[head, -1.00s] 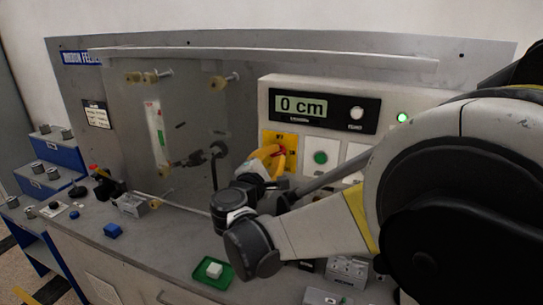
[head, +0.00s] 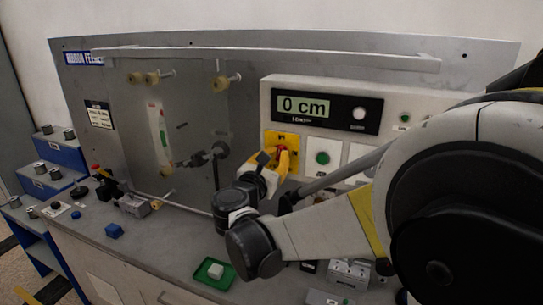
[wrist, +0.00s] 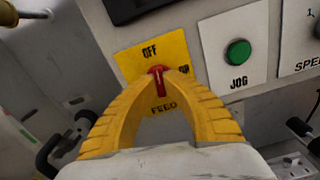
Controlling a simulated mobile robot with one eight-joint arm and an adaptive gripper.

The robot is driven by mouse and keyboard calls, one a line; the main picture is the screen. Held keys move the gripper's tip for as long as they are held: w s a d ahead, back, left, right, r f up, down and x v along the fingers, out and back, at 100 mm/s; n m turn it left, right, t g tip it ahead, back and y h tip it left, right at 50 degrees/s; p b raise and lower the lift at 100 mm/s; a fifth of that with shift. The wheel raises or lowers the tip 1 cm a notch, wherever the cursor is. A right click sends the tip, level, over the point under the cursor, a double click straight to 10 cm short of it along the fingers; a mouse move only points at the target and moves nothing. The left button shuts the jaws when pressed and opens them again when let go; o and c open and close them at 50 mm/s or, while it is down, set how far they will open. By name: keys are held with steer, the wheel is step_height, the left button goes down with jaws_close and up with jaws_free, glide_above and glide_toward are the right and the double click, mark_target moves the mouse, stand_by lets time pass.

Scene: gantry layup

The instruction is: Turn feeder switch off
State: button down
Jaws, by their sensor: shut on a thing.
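The feeder switch is a red knob (wrist: 159,84) on a yellow plate (wrist: 133,62) marked OFF at the top and FEED at the bottom. Another label at its right is partly covered. The knob looks roughly upright, in line with OFF. In the head view the yellow plate (head: 272,139) is on the white control panel. My gripper (wrist: 161,74) has its yellow fingers shut on the red knob, one on each side. My gripper (head: 281,158) also shows at the plate in the head view, partly hiding the knob.
A green JOG button (wrist: 238,52) is just right of the plate. The display (head: 304,106) reads 0 cm. A small indicator (head: 404,118) at the panel's right is dark green. A green tray (head: 205,281) with a white block is on the bench below.

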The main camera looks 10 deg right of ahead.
steer(key=shift+n, duration=0.8)
steer(key=c, duration=1.5)
jaws_free()
steer(key=v, duration=1.2)
